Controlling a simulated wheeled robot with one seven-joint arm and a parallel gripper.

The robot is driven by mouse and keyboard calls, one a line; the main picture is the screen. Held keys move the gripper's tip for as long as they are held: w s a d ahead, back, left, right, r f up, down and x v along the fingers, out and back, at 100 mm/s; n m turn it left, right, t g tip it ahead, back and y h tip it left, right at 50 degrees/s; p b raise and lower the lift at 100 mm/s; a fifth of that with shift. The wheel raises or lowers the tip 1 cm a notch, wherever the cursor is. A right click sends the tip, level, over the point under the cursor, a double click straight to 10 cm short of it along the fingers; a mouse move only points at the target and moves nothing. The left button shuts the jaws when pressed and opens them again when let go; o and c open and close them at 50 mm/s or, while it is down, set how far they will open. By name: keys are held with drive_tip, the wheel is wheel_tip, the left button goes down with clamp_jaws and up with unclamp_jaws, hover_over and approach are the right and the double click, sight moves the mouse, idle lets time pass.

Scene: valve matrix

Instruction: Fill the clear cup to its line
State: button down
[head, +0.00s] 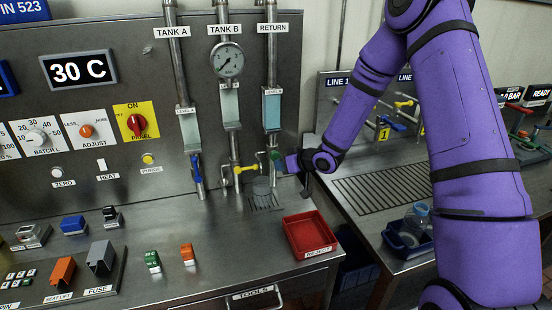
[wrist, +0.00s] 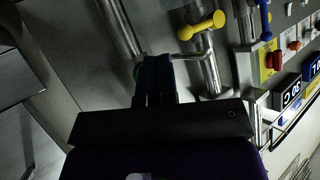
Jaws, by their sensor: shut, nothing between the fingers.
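A grey-looking cup (head: 262,187) stands on the drain grate below the Tank B and Return pipes; its line and any contents are too small to make out. A clear bluish vessel (head: 420,211) shows in the blue bin at right. The yellow valve handle (head: 245,169) is on the Tank B pipe and also shows in the wrist view (wrist: 205,25). The blue handle (head: 197,170) is on the Tank A pipe. A green handle (head: 274,155) is on the Return pipe. My gripper (head: 284,161) is shut and empty beside the green handle; contact is unclear. Its fingers (wrist: 153,75) partly hide the pipe.
A red reject tray (head: 309,236) sits at the counter's front right. A gauge (head: 227,59) is on Tank B. A blue bin (head: 400,240) stands on the right bench. The counter's middle is clear.

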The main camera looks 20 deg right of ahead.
drive_tip(key=shift+w, duration=0.1)
idle(0.6)
drive_tip(key=shift+w, duration=0.35)
drive_tip(key=shift+w, duration=0.6)
idle(1.9)
drive_tip(key=shift+s, duration=0.15)
idle(3.8)
drive_tip(key=shift+s, duration=0.9)
